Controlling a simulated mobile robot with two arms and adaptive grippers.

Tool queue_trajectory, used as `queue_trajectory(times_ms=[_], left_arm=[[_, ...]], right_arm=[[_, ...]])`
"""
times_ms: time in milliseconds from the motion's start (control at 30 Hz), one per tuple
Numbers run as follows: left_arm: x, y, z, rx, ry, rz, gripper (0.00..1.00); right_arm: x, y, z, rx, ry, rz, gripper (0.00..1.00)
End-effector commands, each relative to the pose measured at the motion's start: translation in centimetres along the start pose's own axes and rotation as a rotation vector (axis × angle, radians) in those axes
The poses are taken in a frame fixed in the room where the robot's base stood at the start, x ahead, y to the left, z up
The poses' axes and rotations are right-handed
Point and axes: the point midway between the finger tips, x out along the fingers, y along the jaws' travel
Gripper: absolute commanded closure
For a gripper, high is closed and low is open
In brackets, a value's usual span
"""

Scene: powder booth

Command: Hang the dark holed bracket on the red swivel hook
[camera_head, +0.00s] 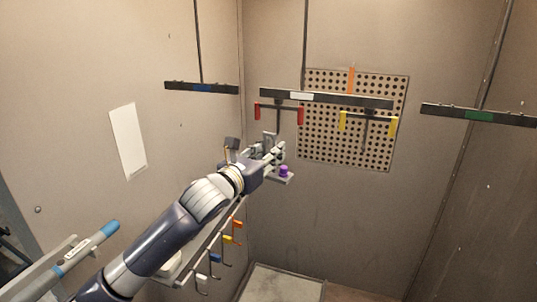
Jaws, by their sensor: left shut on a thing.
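The red swivel hook (300,116) hangs below the middle dark bar, a dark crosspiece with a red end on each side and a thin stem hanging down from its middle. My left gripper (279,151) comes in from the lower left and is below the red hook. It is shut on a small dark grey plate, which looks like the bracket (270,138). The plate stands up from the fingers, close to the hook's stem in the picture. Its hole is too small to make out, and I cannot tell whether it touches the stem. My right gripper is not in view.
A yellow swivel hook (368,122) hangs on the same bar (340,100), to the right. Other bars hang at left (201,88) and right (479,115). A purple knob (284,172) is just below my gripper. A rack with coloured hooks (232,239) lies under my arm.

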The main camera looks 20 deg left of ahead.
Motion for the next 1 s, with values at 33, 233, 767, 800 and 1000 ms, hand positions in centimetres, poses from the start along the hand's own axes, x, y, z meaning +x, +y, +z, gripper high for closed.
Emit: queue_trajectory(times_ms=[33, 233, 767, 800, 1000], left_arm=[[0.0, -0.1, 0.1, 0.0, -0.003, -0.001, 1.0], [0.0, 0.0, 0.2, 0.0, -0.003, -0.001, 1.0], [1.3, 0.2, 0.3, -0.001, -0.004, 0.0, 1.0], [1.5, 0.3, 0.3, -0.001, -0.004, 0.0, 1.0], [2.2, 0.5, 0.3, 0.0, -0.003, 0.0, 1.0]], right_arm=[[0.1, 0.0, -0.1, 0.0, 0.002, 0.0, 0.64], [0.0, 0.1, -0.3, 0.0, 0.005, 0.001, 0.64], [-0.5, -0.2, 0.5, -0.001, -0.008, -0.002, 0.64], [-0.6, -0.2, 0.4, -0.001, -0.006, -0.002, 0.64], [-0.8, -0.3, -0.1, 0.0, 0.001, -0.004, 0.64]])
